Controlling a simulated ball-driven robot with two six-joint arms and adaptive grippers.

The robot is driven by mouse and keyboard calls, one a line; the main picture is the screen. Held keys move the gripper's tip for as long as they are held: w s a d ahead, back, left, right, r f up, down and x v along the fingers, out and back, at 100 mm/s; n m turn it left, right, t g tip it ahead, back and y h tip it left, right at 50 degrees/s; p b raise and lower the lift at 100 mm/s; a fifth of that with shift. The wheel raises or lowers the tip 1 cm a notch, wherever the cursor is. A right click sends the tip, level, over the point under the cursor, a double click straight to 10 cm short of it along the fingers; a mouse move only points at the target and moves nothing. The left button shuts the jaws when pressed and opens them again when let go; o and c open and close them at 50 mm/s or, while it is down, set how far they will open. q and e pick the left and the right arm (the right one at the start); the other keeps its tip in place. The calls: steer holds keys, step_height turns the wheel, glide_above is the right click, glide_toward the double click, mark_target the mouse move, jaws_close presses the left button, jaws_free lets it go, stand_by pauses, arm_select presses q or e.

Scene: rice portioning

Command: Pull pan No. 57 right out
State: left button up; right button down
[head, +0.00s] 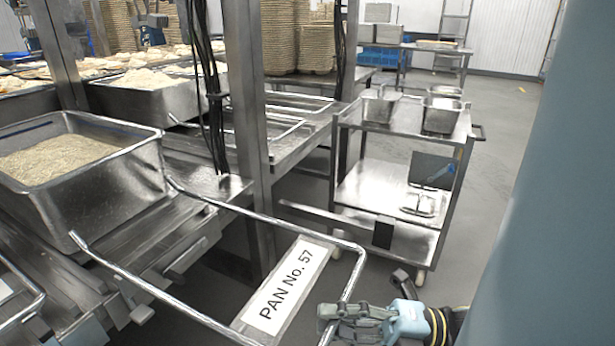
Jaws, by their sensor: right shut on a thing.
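Pan No. 57 (110,192) is a deep metal pan of pale grain at the left, sitting on metal rails. Its long wire handle (262,216) reaches out to the lower middle and carries a white label (287,286) reading "PAN No. 57". My right gripper (334,318) is at the handle's outer end bar, at the bottom of the view, and is shut on it. The gripper's fingers hide part of that bar. My left gripper is not in view.
A steel upright (250,130) with hanging black cables stands just behind the handle. Another filled pan (150,103) sits farther back. A steel cart (395,160) with small pans on top stands right of the uprights. Grey floor (500,130) is open beyond the cart.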

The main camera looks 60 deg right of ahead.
steer(key=shift+s, duration=0.2)
steer(key=c, duration=1.4)
jaws_free()
steer(key=shift+s, duration=0.2)
steer(key=shift+o, duration=0.6)
steer(key=shift+w, duration=0.1)
steer(key=v, duration=1.2)
steer(key=shift+w+f, duration=0.1)
